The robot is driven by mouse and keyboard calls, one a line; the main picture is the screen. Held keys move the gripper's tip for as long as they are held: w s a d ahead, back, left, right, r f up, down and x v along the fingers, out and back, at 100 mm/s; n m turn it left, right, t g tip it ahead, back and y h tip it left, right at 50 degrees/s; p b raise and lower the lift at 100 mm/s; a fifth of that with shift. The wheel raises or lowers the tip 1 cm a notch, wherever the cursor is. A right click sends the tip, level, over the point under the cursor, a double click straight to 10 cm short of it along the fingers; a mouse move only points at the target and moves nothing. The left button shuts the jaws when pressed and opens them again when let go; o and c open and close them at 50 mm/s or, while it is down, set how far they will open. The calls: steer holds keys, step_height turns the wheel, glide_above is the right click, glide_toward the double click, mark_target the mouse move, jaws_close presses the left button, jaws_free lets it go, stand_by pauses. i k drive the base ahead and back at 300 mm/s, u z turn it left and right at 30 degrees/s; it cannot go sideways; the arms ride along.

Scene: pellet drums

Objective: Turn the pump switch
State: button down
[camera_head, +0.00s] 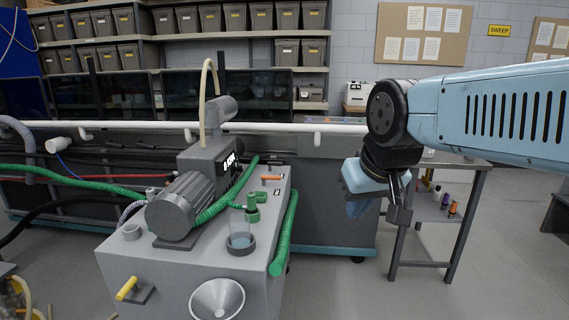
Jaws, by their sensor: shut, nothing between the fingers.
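A grey pump unit (190,190) with a ribbed motor and a small display sits on top of a grey cabinet (180,268). An orange-handled lever (271,178) lies near the cabinet's back right on a dark mount. A yellow-handled lever (127,288) is at the cabinet's front left. I cannot tell which of these, if either, is the pump switch. My gripper (397,215) hangs to the right of the cabinet, apart from it, pointing down. It is shut and holds nothing.
A green hose (285,235) runs down the cabinet's right side. A white pipe (300,128) crosses behind. A grey table (440,263) stands right of my gripper. Floor between cabinet and table is clear.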

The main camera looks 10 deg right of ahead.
mark_target(275, 164)
steer(key=z, duration=0.1)
steer(key=i, duration=1)
steer(key=u, duration=0.05)
